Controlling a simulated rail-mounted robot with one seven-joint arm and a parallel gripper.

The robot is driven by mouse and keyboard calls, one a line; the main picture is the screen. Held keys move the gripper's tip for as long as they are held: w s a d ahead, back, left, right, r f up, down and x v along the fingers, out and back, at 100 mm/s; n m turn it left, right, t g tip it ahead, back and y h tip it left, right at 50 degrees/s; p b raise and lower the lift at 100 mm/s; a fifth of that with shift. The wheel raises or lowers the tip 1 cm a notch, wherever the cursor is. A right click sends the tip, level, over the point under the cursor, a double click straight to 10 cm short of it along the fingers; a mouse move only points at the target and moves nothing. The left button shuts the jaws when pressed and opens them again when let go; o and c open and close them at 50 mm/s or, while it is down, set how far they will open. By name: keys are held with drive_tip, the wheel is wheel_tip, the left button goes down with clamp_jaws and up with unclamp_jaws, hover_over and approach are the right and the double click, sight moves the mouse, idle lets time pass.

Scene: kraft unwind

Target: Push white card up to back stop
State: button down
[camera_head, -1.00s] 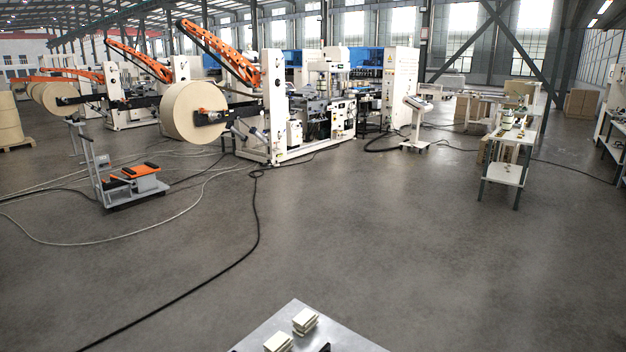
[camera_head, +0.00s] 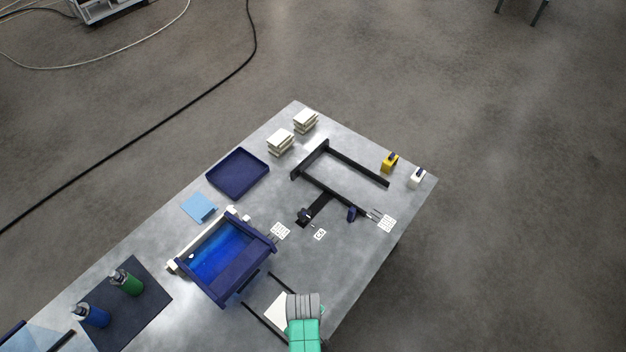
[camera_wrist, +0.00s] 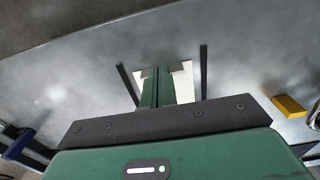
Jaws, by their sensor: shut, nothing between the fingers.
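A white card (camera_head: 277,311) lies flat on the metal table between two thin black rails (camera_head: 264,325) (camera_head: 290,288) near the front edge. My gripper, green with a grey wrist, covers part of it in the head view, hiding the fingertips. Black rails (camera_wrist: 127,86) (camera_wrist: 203,72) stand on either side. I cannot clearly make out the back stop.
A blue bin (camera_head: 229,255) stands left of the rails. A black frame (camera_head: 346,163), dark blue tray (camera_head: 238,173), white blocks (camera_head: 280,142) and a yellow item (camera_head: 389,162) lie farther back. Bottles on a dark mat (camera_head: 150,302) are at left. Bare table lies right of the rails.

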drive_tip(key=shift+w+a+b, duration=0.75)
drive_tip(key=shift+w+a, duration=0.15)
drive_tip(key=shift+a, duration=0.25)
drive_tip(key=shift+w+a+b, duration=0.75)
drive_tip(key=shift+w+a, duration=0.2)
drive_tip(key=shift+a, duration=0.2)
drive_tip(key=shift+w+a+b, duration=0.75)
drive_tip(key=shift+w+a, duration=0.15)
drive_tip(key=shift+a, duration=0.25)
drive_tip(key=shift+w+a+b, duration=0.7)
drive_tip(key=shift+a+b, duration=0.1)
drive_tip(key=shift+a, duration=0.1)
drive_tip(key=shift+w+a, duration=0.15)
drive_tip(key=shift+a, duration=0.05)
drive_tip(key=shift+w+a+f+b, duration=0.1)
drive_tip(key=shift+w+a+b, duration=0.65)
drive_tip(key=shift+a+b, duration=0.25)
drive_tip(key=shift+w+a+b, duration=0.75)
drive_tip(key=shift+a+b, duration=0.1)
drive_tip(key=shift+b, duration=0.25)
drive_tip(key=shift+d+r+p, duration=0.1)
drive_tip(key=shift+r+p, duration=0.1)
drive_tip(key=shift+p, duration=0.1)
